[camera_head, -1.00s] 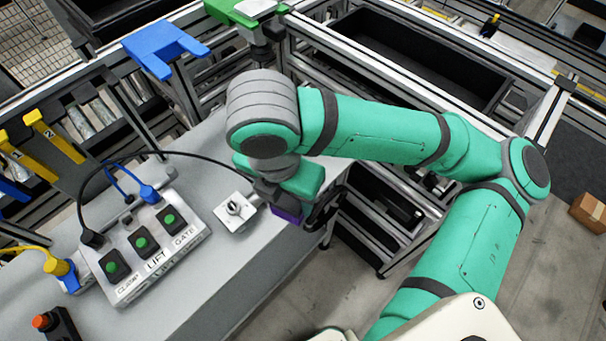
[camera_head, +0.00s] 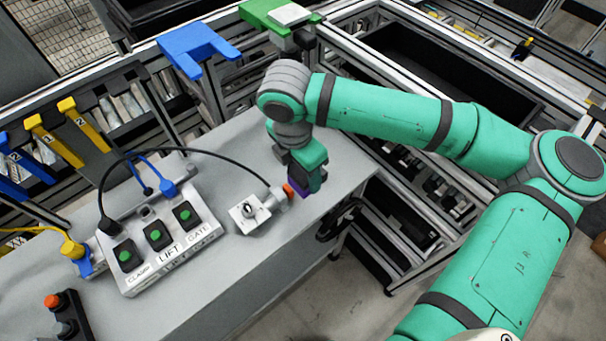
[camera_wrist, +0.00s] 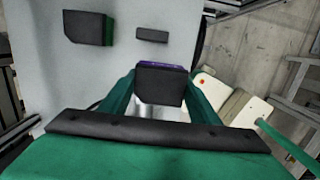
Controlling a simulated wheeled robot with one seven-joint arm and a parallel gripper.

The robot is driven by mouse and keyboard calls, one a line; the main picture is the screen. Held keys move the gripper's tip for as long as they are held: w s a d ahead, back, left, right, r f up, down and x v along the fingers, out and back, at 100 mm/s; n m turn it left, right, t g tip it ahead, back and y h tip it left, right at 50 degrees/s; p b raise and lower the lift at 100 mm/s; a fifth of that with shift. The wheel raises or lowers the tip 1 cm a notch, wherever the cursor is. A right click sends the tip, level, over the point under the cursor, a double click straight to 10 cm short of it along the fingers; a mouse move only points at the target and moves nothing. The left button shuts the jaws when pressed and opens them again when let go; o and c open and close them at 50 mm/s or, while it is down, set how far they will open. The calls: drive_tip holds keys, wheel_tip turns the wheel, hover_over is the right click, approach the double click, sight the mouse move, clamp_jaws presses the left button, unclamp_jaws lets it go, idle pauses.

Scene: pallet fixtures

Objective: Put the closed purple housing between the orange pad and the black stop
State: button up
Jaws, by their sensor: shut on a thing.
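The purple housing (camera_head: 300,189) shows as a small strip under my gripper (camera_head: 306,180) in the head view. My gripper is shut on it, low over the grey bench. The orange pad (camera_head: 289,189) is on the end of a grey actuator, just left of the housing; whether they touch is unclear. In the wrist view the housing (camera_wrist: 158,65) is a thin purple edge behind the dark tip of my gripper (camera_wrist: 160,86). The lid is hidden. I cannot pick out the black stop with certainty; my gripper may hide it in the head view.
A white block with a knob (camera_head: 248,213) stands left of the actuator. A black cable (camera_head: 222,157) runs from the actuator to a control box (camera_head: 165,244) with several green buttons. The grey bench (camera_head: 232,150) is clear behind the knob block. Its right edge is near my gripper.

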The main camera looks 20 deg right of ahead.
drive_tip(key=w+f, duration=0.1)
drive_tip(key=w+d+f, duration=0.1)
drive_tip(key=f, duration=0.1)
drive_tip(key=shift+w+f, duration=0.15)
drive_tip(key=shift+w, duration=0.1)
drive_tip(key=shift+w+f, duration=0.15)
drive_tip(key=shift+f, duration=1.55)
drive_tip(key=o, duration=1.3)
drive_tip(key=shift+f, duration=0.15)
drive_tip(key=shift+c, duration=0.2)
drive_tip(key=r, duration=0.4)
drive_tip(key=a+r, duration=0.1)
drive_tip(key=r, duration=0.7)
drive_tip(key=shift+s+a+r, duration=0.15)
drive_tip(key=shift+s, duration=0.1)
drive_tip(key=shift+w, duration=0.1)
